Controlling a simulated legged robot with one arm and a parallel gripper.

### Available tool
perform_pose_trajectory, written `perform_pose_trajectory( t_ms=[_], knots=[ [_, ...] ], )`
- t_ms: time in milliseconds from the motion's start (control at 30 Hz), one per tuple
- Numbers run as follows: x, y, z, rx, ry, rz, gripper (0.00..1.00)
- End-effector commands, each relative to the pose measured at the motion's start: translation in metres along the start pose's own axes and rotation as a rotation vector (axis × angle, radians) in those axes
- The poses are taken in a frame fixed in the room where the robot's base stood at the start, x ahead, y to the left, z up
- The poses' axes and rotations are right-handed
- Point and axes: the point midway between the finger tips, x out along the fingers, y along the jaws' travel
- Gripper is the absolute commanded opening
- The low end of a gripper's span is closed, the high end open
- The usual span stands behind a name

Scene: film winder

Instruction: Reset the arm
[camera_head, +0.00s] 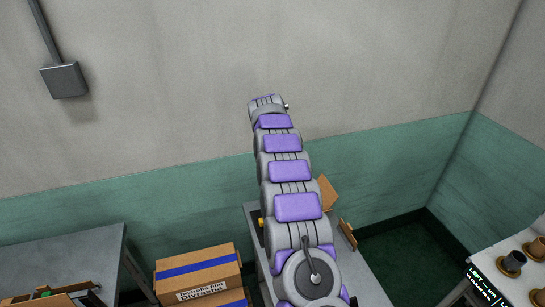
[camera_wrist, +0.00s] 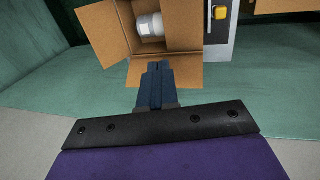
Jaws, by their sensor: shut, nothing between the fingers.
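My arm (camera_head: 290,170), grey with purple panels, stretches up and away from me in the head view, in front of the wall. Its far end hides my gripper in that view. In the wrist view my gripper (camera_wrist: 157,72) shows as two dark fingers pressed together, with nothing between them. Beyond the fingertips is an open cardboard box (camera_wrist: 190,22) with a white cylindrical container (camera_wrist: 150,26) inside. The fingertips overlap the box's flap in the picture; I cannot tell whether they touch it.
A grey table (camera_head: 366,283) stands under my arm, with cardboard partly hidden behind it. Stacked boxes (camera_head: 197,273) with blue tape are left of it. A table (camera_head: 60,255) is at far left, and a white table (camera_head: 505,275) with brown cups at right. A yellow switch (camera_wrist: 219,13) is near the open box.

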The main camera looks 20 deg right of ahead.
Motion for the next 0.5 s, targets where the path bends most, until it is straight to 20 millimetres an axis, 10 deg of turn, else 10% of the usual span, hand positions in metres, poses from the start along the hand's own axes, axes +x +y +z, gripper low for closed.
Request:
perform_pose_trajectory(
  t_ms=[500],
  knots=[
    [-0.044, -0.02, 0.04, -0.037, -0.003, -0.061, 0.0]
  ],
)
